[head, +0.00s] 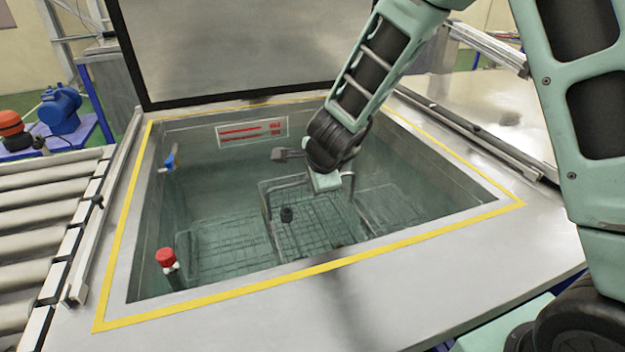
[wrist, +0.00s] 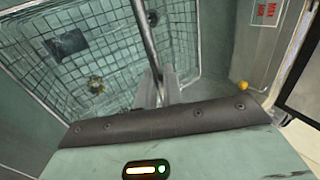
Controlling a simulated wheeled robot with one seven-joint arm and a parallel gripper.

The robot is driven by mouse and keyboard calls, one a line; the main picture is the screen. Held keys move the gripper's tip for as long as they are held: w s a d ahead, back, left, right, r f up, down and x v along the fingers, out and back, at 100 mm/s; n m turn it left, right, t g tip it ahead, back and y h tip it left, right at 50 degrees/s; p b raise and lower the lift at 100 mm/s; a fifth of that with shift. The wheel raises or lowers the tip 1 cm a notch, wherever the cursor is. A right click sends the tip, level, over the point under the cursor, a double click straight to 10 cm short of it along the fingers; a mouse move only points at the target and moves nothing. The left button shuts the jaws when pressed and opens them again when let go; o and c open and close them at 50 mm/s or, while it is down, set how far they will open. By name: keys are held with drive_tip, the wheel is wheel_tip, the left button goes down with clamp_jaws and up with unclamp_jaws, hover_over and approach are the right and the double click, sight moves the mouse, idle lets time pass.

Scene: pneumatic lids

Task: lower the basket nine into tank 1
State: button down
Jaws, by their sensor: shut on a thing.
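The tank (head: 145,245) is a steel basin with a yellow border, filled with greenish liquid, and its lid (head: 235,45) stands raised at the back. A wire-mesh basket (head: 318,232) with a tall handle is inside the tank walls. My gripper (head: 326,183) is shut on the top of the handle, above the mesh. In the wrist view, the fingers (wrist: 160,88) close on the handle bar (wrist: 145,35), with the basket mesh (wrist: 85,62) below. A small dark item and a brassy one lie in the basket. No basket or tank number is readable, and whether the basket touches the bottom cannot be told.
A level sign (head: 251,132) with red lines is on the back wall. A red-capped fitting (head: 166,258) and a blue valve handle (head: 170,161) stand at the left side. A roller conveyor (head: 40,215) lies left of the tank. More grid shapes show on the tank floor.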

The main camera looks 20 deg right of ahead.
drive_tip(key=shift+f+b, duration=0.35)
drive_tip(key=shift+b, duration=0.05)
idle(0.5)
drive_tip(key=c, duration=1.5)
unclamp_jaws()
drive_tip(key=shift+o, duration=0.2)
drive_tip(key=shift+f, duration=0.1)
drive_tip(key=w+r+p+v, duration=0.2)
drive_tip(key=p+v, duration=0.8)
drive_tip(key=v, duration=0.3)
drive_tip(key=w+r+p+v, duration=0.1)
drive_tip(key=w+p+v, duration=0.2)
drive_tip(key=p+v, duration=0.8)
wheel_tip(320, 180, up, 4)
drive_tip(key=shift+s+f, duration=0.15)
drive_tip(key=shift+s, duration=0.45)
drive_tip(key=shift+a, duration=0.15)
